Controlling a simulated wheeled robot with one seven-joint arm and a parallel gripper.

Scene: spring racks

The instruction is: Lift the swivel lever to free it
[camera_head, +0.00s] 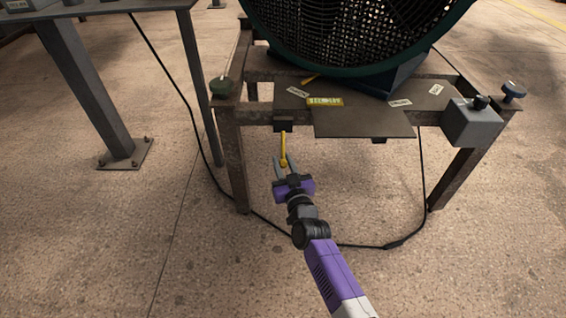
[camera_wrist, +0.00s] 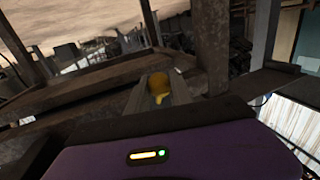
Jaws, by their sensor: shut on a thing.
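The swivel lever (camera_head: 283,145) is a thin yellow bar hanging nearly straight down from a dark block (camera_head: 284,125) under the front edge of the rusty metal stand. My gripper (camera_head: 284,163), purple with grey fingers, is at the lever's lower end. The fingers are shut on that end, one on each side of it. In the wrist view, yellow lever parts (camera_wrist: 159,86) show between the fingers, above my purple gripper body. The fingers partly hide the lever there.
The stand (camera_head: 237,160) carries a large round fan (camera_head: 365,30). A grey plate (camera_head: 360,122) juts from its front, with a grey control box (camera_head: 471,122) at right. A black cable (camera_head: 345,245) loops over the floor. A table leg (camera_head: 95,95) stands at left.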

